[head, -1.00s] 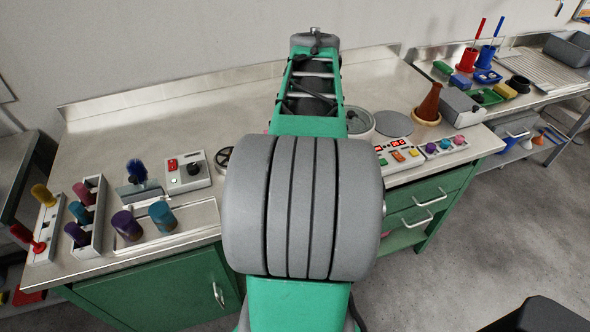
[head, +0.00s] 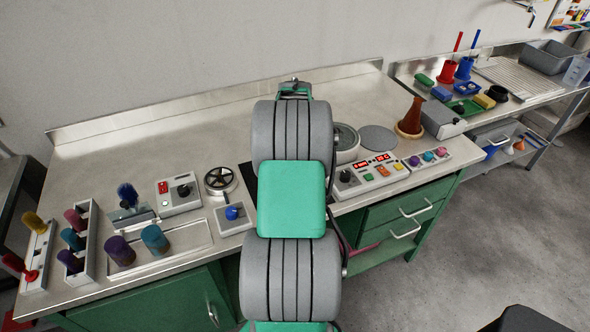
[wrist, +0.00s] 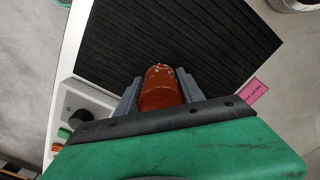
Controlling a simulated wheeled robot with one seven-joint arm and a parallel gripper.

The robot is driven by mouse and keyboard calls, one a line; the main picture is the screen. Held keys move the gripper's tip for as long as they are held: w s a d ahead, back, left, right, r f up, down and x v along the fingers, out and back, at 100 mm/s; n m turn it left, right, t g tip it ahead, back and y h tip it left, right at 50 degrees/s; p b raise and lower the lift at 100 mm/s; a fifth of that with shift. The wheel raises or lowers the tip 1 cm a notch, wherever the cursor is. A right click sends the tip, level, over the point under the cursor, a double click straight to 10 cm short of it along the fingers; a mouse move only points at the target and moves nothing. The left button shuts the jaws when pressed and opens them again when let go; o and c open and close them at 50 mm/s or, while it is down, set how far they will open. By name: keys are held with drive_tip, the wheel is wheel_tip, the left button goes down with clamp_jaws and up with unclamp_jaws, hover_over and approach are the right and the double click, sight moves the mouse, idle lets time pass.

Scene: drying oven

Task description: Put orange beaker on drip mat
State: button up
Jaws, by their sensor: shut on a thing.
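The orange beaker (wrist: 160,96) shows in the wrist view as a rusty orange, rounded vessel with pale specks at its far end. My gripper (wrist: 158,78) is shut on it, one grey finger on each side. The drip mat (wrist: 150,40) is black and ribbed and fills the upper middle of the wrist view, behind the beaker. I cannot tell whether the beaker touches the mat. In the head view my arm hides the gripper, the beaker and most of the mat; a dark strip of the mat (head: 247,178) shows left of the arm.
A control box with red displays (head: 370,172) stands right of my arm, and a blue-knobbed box (head: 235,215) stands left. A balance-like round device (head: 345,140) and a brown flask (head: 411,117) are behind on the right. A pink tag (wrist: 258,91) lies by the mat edge.

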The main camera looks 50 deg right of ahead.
drive_tip(key=shift+f, duration=0.5)
drive_tip(key=o, duration=1.3)
drive_tip(key=shift+r, duration=0.1)
wheel_tip(320, 180, up, 12)
drive_tip(key=shift+r+b, duration=0.1)
drive_tip(key=shift+b, duration=0.45)
drive_tip(key=w+a+r+n, duration=0.1)
drive_tip(key=w+a+n, duration=0.15)
drive_tip(key=a, duration=0.45)
drive_tip(key=w+a+r+n, duration=0.2)
drive_tip(key=w+a, duration=0.2)
drive_tip(key=a, duration=0.4)
drive_tip(key=s+a+f+n+t, duration=0.1)
drive_tip(key=s+a+n, duration=0.1)
drive_tip(key=a, duration=0.7)
drive_tip(key=s+a+f+n+t, duration=0.1)
drive_tip(key=s+a+f+n, duration=0.1)
drive_tip(key=a+n, duration=0.3)
drive_tip(key=s+a+f+n+t, duration=0.1)
drive_tip(key=s+a+n, duration=0.2)
drive_tip(key=a, duration=0.9)
drive_tip(key=shift+s+a+f+n, duration=0.2)
drive_tip(key=shift+s+a+n, duration=0.15)
drive_tip(key=shift+n, duration=0.1)
